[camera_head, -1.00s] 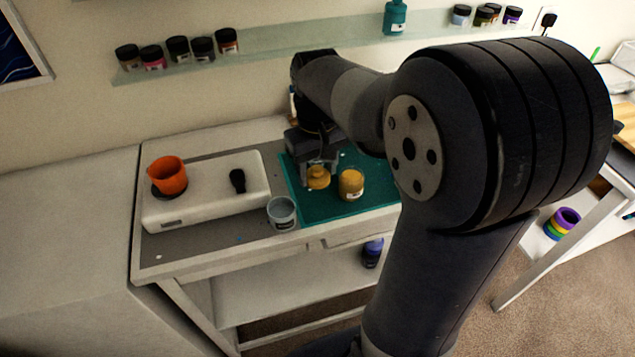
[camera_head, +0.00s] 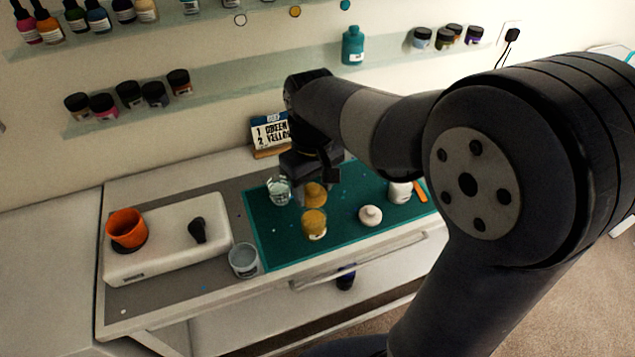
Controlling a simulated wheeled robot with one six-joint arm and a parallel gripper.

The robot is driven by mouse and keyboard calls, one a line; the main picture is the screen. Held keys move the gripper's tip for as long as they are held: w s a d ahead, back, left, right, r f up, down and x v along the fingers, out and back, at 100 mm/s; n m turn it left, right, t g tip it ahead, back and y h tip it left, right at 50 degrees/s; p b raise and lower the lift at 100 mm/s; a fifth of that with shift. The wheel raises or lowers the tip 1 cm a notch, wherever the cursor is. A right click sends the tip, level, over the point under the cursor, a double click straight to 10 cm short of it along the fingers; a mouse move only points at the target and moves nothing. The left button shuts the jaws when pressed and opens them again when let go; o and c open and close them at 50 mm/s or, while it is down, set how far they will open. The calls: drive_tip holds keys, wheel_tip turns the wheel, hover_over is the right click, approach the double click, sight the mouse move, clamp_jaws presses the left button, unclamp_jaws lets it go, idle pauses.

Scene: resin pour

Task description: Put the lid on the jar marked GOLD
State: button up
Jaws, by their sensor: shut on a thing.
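A gold-coloured jar (camera_head: 314,226) stands upright on the teal mat (camera_head: 262,238), with a small pale label too small to read. A gold-coloured knobbed lid (camera_head: 315,196) shows just behind the jar's top in the picture. My gripper (camera_head: 313,180) points down and is shut on this lid; the fingers are dark and partly blend with the wrist. The lid looks apart from the jar, but its height above the mat is hard to tell.
A clear glass (camera_head: 279,191) stands close left of the lid. A sign (camera_head: 270,132) stands behind my gripper. My arm covers the right.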

sight(314, 199)
wheel_tip(314, 199, down, 4)
drive_tip(key=b, duration=0.3)
drive_tip(key=shift+r, duration=0.15)
drive_tip(key=shift+f+b, duration=0.5)
drive_tip(key=shift+f, duration=0.4)
drive_tip(key=shift+f+p, duration=0.15)
drive_tip(key=shift+p, duration=0.15)
idle(1.1)
drive_tip(key=o, duration=1.5)
